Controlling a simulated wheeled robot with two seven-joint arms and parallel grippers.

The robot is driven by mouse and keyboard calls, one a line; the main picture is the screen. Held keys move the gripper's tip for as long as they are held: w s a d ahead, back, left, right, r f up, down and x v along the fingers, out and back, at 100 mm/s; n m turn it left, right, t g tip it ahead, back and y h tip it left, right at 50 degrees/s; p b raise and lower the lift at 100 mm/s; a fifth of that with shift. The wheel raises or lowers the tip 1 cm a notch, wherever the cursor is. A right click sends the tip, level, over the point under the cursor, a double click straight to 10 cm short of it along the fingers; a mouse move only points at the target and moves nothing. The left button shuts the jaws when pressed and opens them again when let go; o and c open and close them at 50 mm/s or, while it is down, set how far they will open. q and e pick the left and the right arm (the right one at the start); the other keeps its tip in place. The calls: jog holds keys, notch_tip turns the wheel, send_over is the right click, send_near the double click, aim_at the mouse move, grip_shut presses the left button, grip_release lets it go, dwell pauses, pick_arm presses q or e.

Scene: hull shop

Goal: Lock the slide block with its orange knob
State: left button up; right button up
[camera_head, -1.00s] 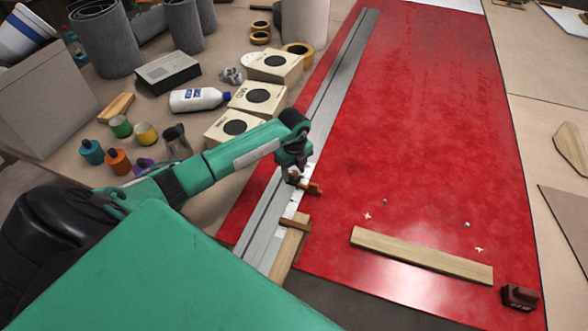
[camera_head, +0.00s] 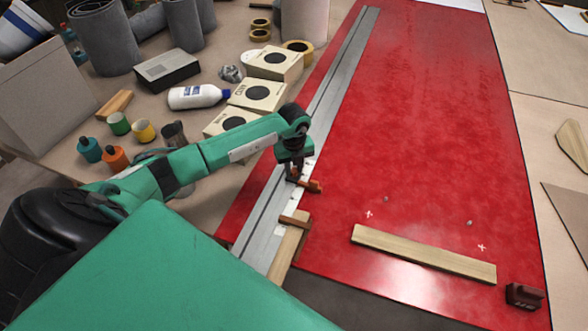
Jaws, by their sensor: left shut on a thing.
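A long grey metal rail (camera_head: 335,83) runs up the left side of the red panel. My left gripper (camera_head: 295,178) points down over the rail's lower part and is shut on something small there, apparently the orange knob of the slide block. The fingers mostly hide the knob and block. An orange-brown piece (camera_head: 313,187) sticks out to the right just beside the fingertips, over the red surface. A second brown piece (camera_head: 294,221) lies across the rail's edge nearer to me, at the end of a wooden strip (camera_head: 286,250). My right gripper is not in view.
On the red panel (camera_head: 430,130) lie a wooden batten (camera_head: 422,254) and a dark red block (camera_head: 524,296). The panel's middle is clear.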

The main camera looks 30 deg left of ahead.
pick_arm(q)
jog(key=m+b, duration=0.1)
jog(key=m, duration=0.1)
jog(key=shift+f+m+b, duration=0.1)
jog(key=shift+m+b, duration=0.25)
jog(key=shift+m, duration=0.05)
jog(key=m+b, duration=0.1)
jog(key=m, duration=0.1)
jog(key=shift+m+b, duration=0.4)
jog(key=m+b, duration=0.3)
jog(key=m, duration=0.1)
jog(key=m+b, duration=0.2)
jog(key=m, duration=0.1)
jog(key=shift+m, duration=0.3)
jog(key=shift+m+b, duration=0.4)
jog(key=shift+m, duration=0.5)
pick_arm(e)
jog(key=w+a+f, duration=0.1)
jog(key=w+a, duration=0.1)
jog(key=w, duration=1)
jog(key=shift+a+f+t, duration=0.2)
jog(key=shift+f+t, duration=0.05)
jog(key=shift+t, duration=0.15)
pick_arm(q)
jog(key=o, duration=1)
